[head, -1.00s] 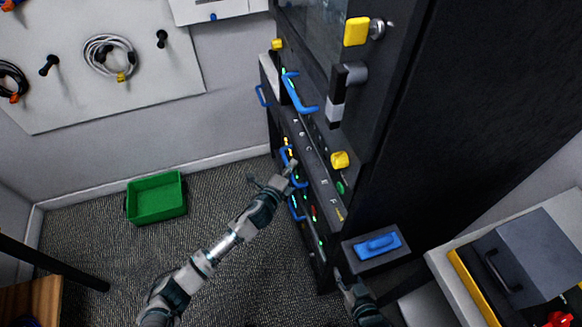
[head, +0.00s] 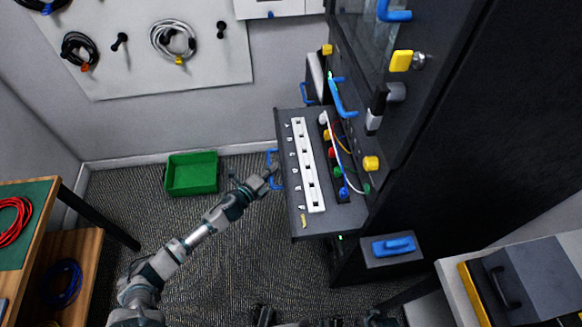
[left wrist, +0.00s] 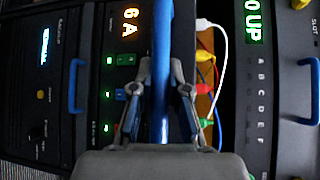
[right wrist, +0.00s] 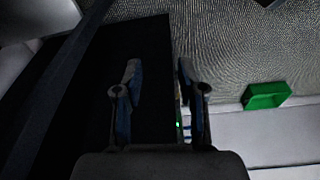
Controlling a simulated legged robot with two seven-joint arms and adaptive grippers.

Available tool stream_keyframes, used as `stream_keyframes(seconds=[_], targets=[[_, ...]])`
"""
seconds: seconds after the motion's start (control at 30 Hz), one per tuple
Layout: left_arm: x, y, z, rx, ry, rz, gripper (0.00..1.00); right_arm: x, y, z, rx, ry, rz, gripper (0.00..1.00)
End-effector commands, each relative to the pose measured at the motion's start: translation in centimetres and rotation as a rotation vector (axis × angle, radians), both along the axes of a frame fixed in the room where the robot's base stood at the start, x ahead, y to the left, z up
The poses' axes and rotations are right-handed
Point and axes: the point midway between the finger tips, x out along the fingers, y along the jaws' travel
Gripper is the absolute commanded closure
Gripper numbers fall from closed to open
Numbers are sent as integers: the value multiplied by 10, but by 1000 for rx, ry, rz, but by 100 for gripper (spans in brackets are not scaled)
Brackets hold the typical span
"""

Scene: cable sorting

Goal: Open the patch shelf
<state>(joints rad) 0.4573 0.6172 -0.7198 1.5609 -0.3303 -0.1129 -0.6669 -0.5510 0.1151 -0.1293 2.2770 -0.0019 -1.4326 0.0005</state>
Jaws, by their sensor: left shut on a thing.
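The patch shelf (head: 290,205) is a dark drawer-like shelf pulled well out of the black cabinet, with a white strip of labelled slots and coloured plugs with cables on top. Its blue handle (head: 271,155) is on the front edge. My left gripper (head: 268,176) is at this handle. In the left wrist view my left gripper (left wrist: 160,85) is shut on the handle (left wrist: 161,45), a blue bar running between its fingers. My right gripper (right wrist: 157,72) is open and empty in the right wrist view, with the dark cabinet side beyond it.
The black cabinet (head: 480,120) has another blue handle (head: 340,97) and yellow knobs above the shelf. A green bin (head: 192,174) sits on the carpet. A wooden table (head: 30,225) with cable coils is at left. A grey case (head: 530,275) is at lower right. The carpet between is clear.

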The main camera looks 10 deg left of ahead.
Motion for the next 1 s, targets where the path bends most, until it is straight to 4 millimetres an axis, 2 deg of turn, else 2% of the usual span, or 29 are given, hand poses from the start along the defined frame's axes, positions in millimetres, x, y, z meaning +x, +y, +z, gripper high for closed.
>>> stream_keyframes(seconds=[0.03, 0.2, 0.5, 0.73, 1.0], targets=[[-1, 21, 4, 11, -4, 17, 100, 1, 0, -5, 0, 2, 0, 60], [-15, 64, 3, 11, -3, 15, 100, 3, 1, -19, 0, 3, 2, 60], [-33, 121, 2, 8, -3, 14, 100, 3, 1, -25, 0, 3, 2, 60], [-40, 141, 3, 6, -4, 15, 100, 4, 1, -26, 1, 2, 1, 60], [-41, 147, 4, 5, -6, 15, 100, 4, 1, -25, 2, 1, 1, 60]])
